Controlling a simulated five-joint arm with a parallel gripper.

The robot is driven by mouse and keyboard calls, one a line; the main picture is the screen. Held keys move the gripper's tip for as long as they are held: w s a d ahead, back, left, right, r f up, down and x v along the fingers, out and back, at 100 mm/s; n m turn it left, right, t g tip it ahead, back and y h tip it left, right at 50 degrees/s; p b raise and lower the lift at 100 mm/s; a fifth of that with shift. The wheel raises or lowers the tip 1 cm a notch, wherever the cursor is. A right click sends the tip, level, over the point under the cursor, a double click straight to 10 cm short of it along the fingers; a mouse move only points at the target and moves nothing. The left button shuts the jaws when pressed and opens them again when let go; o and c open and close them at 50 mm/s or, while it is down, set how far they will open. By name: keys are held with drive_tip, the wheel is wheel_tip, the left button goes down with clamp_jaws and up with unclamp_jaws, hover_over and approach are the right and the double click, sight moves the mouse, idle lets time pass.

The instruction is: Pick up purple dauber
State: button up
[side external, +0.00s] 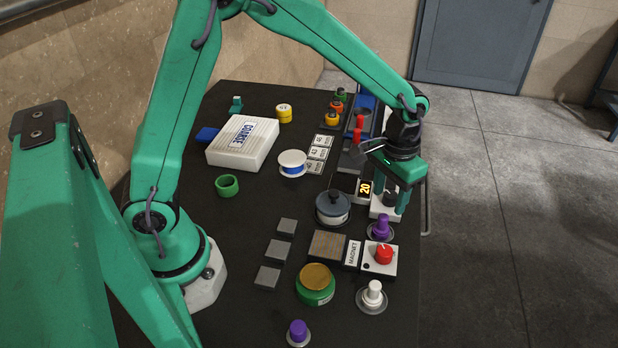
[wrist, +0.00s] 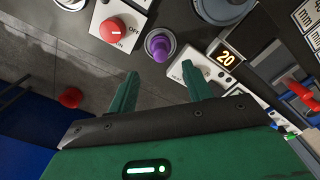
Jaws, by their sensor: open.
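A purple dauber (side external: 381,228) stands upright in a round grey dish near the right edge of the table in the side view. It also shows in the wrist view (wrist: 158,46), just beyond my fingertips and roughly centred between them. My gripper (side external: 389,208) is open and points down, just behind the dauber and above a white unit with a lit "20" display (side external: 365,187). In the wrist view the two green fingers (wrist: 159,72) are spread with nothing between them. A second purple-topped piece (side external: 298,332) stands in a dish at the table's front.
A white box with a red knob (side external: 383,254) stands just in front of the dauber. A white dauber (side external: 373,293), a green tin (side external: 316,288) and a dark lidded pot (side external: 333,206) are nearby. The table's right edge is close.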

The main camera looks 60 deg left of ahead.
sight(384, 216)
drive_tip(key=shift+s+f, duration=0.1)
drive_tip(key=shift+f, duration=3.7)
clamp_jaws()
